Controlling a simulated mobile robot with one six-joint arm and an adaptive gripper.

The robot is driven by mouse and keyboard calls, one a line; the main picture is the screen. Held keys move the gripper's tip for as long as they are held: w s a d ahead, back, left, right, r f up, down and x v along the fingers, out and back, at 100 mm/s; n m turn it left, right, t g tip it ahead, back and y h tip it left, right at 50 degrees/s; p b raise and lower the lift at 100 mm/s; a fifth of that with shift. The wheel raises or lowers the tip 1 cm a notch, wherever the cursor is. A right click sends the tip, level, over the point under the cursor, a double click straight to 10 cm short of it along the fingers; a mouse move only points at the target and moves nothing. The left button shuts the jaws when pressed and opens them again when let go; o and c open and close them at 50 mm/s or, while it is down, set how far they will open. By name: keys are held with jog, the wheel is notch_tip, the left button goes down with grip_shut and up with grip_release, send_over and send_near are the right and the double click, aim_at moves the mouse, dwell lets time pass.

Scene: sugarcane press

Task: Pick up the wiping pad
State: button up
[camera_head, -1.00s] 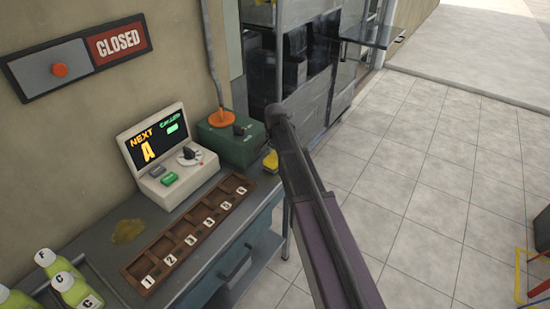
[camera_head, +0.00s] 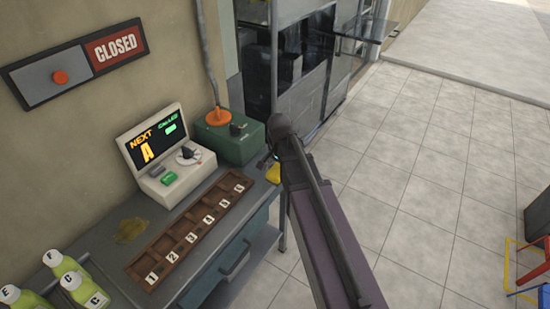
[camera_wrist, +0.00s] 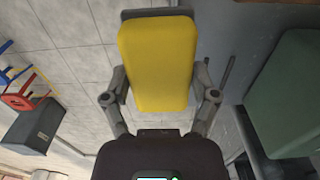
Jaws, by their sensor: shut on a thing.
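The yellow wiping pad (camera_wrist: 158,62) fills the upper middle of the wrist view. My gripper (camera_wrist: 160,88) has one finger on each side of the pad and is shut on it. In the head view only a small yellow part of the pad (camera_head: 274,173) shows, beside the counter's far right end. My arm covers most of the gripper there. I cannot tell how far the pad is above the counter.
A green box (camera_head: 231,143) stands close to the pad on the grey counter (camera_head: 95,243). A numbered wooden tray (camera_head: 190,231), a display unit (camera_head: 165,158) and several bottles (camera_head: 78,287) are also there. A brown stain (camera_head: 129,231) marks the counter.

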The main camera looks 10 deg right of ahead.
jog(key=shift+s+r, duration=0.2)
jog(key=shift+s, duration=1.8)
jog(key=o, duration=0.6)
jog(key=c, duration=0.5)
jog(key=shift+o, duration=0.2)
